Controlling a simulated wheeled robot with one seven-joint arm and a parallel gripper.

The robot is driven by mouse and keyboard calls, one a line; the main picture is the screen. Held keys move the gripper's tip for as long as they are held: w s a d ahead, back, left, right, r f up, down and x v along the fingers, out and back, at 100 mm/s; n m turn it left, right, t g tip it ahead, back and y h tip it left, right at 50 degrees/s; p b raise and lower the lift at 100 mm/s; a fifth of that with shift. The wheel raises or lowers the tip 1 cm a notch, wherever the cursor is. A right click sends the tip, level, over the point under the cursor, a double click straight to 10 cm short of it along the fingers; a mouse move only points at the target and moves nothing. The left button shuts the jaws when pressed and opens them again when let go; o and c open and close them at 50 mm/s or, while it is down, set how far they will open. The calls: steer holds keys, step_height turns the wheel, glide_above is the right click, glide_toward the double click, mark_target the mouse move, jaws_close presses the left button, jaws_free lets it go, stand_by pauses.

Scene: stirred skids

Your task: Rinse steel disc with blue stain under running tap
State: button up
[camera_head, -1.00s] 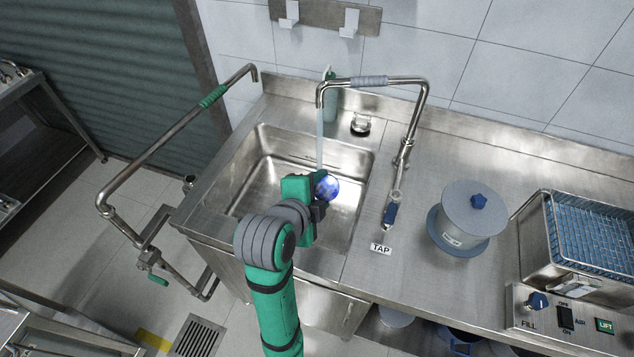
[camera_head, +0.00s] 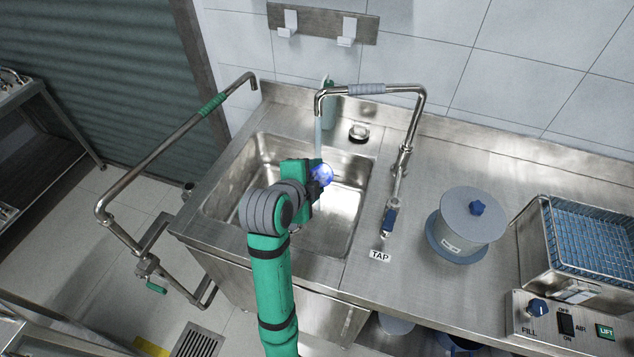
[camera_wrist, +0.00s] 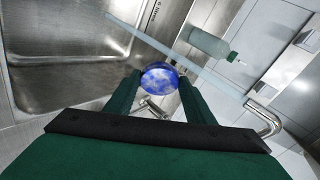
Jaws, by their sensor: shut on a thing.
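The steel disc with its blue stain (camera_head: 322,174) is held out over the sink (camera_head: 222,200). My gripper (camera_head: 318,184) is shut on the disc. In the wrist view the disc (camera_wrist: 161,80) shows between my two green fingers, with blue and whitish patches on its face. The tap (camera_head: 372,90) has a grey sleeve, and a pale stream of water (camera_head: 319,138) falls from its spout. In the head view the stream meets the top of the disc. In the wrist view the stream (camera_wrist: 185,55) passes beyond the disc; I cannot tell whether it touches.
A lidded grey pot (camera_head: 470,225) and a blue wire basket (camera_head: 595,238) are on the right. A green-sleeved pipe (camera_head: 170,140) swings out at left. A bottle (camera_head: 328,108) stands behind the tap.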

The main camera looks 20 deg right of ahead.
steer(key=shift+w+d+f, duration=0.15)
steer(key=shift+w, duration=0.45)
steer(key=shift+w+d+f, duration=0.1)
steer(key=shift+w+d, duration=0.05)
steer(key=shift+w, duration=0.45)
steer(key=shift+w+d+f, duration=0.15)
steer(key=shift+w, duration=0.45)
steer(key=w, duration=0.2)
steer(key=w+f, duration=0.1)
steer(key=w, duration=0.1)
steer(key=shift+d, duration=0.15)
steer(key=shift+w+d, duration=0.2)
steer(key=shift+d, duration=0.25)
steer(key=shift+a, duration=0.1)
steer(key=shift+s+a, duration=0.35)
steer(key=shift+a, duration=0.2)
steer(key=shift+w+d, duration=0.15)
steer(key=shift+d, duration=0.1)
steer(key=shift+w+d, duration=0.2)
steer(key=shift+d, duration=0.1)
